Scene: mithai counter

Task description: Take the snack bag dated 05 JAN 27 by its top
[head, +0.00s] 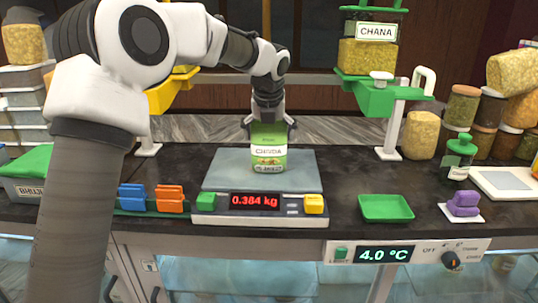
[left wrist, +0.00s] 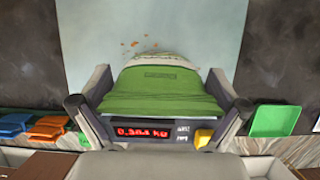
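A green snack bag (head: 268,148) with a white CHIVDA label stands upright on the scale's plate (head: 222,172). My left gripper (head: 268,123) points down over the bag's top, one finger on each side. In the left wrist view the bag (left wrist: 165,95) fills most of the space between the two spread fingers of the left gripper (left wrist: 158,104). The fingers look open, close to the bag's side edges; I cannot tell if they touch. A small printed box shows near the bag's top, too small to read as a date. My right gripper is not in view.
The scale display (head: 255,201) reads 0.384 kg. Blue clips (head: 132,197) and orange clips (head: 170,199) lie left of the scale. A green tray (head: 386,208) and purple clips (head: 464,204) are to the right. A CHANA dispenser (head: 369,55) stands behind right.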

